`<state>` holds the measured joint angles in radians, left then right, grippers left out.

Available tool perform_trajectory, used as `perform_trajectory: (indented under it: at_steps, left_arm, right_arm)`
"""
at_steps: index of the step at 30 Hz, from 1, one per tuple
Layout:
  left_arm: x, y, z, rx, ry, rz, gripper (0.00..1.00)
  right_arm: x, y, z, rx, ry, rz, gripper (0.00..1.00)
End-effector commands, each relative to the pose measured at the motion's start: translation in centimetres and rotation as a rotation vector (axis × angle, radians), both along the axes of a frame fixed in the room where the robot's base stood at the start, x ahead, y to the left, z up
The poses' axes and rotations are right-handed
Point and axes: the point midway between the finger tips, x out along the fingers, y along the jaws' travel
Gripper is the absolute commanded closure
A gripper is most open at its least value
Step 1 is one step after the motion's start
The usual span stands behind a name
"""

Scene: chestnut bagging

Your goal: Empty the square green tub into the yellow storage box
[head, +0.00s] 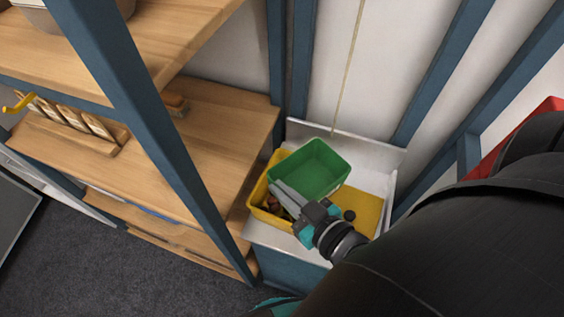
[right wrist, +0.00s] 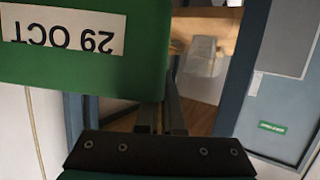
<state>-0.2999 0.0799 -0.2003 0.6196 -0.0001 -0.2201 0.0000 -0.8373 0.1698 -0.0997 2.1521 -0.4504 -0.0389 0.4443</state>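The square green tub (head: 322,164) is held up over the white-edged stand in the head view, and its visible inside looks bare green. Its outer wall with a "29 OCT" label fills the upper left of the right wrist view (right wrist: 130,65). The yellow storage box (head: 257,194) is below and left of the tub, partly hidden by it and by my gripper. Small brown and reddish things (head: 272,204) show in the box. My right gripper (head: 277,187) has its fingers close together at the tub's edge, apparently pinching its wall. My left gripper is not in view.
Wooden shelves (head: 215,130) with blue posts (head: 165,140) stand close on the left, holding a rack of bags (head: 75,122). A white wall is behind, with a hanging cord.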

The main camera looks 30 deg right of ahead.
Motion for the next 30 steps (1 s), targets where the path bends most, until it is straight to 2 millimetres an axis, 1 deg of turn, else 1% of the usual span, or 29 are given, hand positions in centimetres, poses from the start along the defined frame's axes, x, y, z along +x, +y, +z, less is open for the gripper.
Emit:
perform_trajectory:
  at_steps: [1,6,16,20,30]
  left_arm:
    - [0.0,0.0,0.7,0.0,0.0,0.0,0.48]
    - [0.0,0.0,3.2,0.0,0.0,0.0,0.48]
    - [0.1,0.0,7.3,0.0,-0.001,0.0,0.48]
    - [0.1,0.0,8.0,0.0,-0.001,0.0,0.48]
    - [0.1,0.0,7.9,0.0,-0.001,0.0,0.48]
  right_arm:
    - [-0.3,0.1,0.7,0.001,-0.002,-0.001,1.0]
    - [-1.7,0.9,2.9,0.002,-0.001,-0.001,1.0]
    - [-4.4,2.4,6.4,0.002,-0.001,-0.001,1.0]
    - [-5.0,2.8,7.0,0.0,-0.002,0.0,1.0]
    - [-5.1,2.8,6.9,0.0,-0.003,0.0,1.0]
